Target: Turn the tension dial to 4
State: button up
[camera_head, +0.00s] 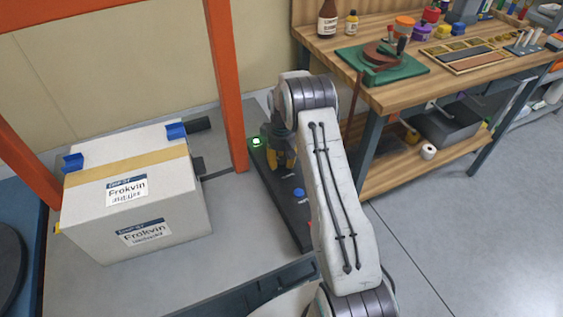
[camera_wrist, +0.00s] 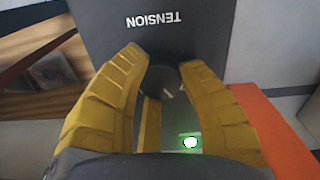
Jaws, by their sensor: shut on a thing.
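The dark control panel (camera_head: 288,212) stands between the orange frame and the workbench. In the wrist view its face (camera_wrist: 215,35) carries the word TENSION, upside down. The black tension dial (camera_wrist: 161,80) sits below that word, with a small pale mark near its lower edge. No numbers around it can be read. My gripper (camera_wrist: 162,64) has its yellow fingers on either side of the dial, shut on it. In the head view my gripper (camera_head: 283,158) is at the far end of the panel, and the dial is hidden.
A green light (camera_wrist: 190,142) glows near the dial. A blue button (camera_head: 298,192) is on the panel. A white taped box (camera_head: 150,225) stands left, past the orange post (camera_head: 226,85). A wooden workbench (camera_head: 395,97) with tools is at the right. Grey floor lies open at the right front.

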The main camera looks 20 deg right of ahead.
aim_at(282, 160)
jog(key=m+b, duration=0.1)
jog(key=m, duration=0.2)
jog(key=shift+f+m, duration=0.15)
jog(key=shift+m, duration=0.25)
jog(key=m, duration=0.3)
jog(key=shift+m+b, duration=0.3)
jog(key=m, duration=0.3)
jog(key=shift+s+m, duration=0.1)
jog(key=shift+m, duration=0.2)
jog(key=shift+m+b, duration=0.4)
jog(key=shift+m, duration=1.6)
jog(key=o, duration=1.2)
jog(key=shift+o, duration=0.2)
jog(key=shift+r, duration=0.2)
notch_tip(282, 160, up, 12)
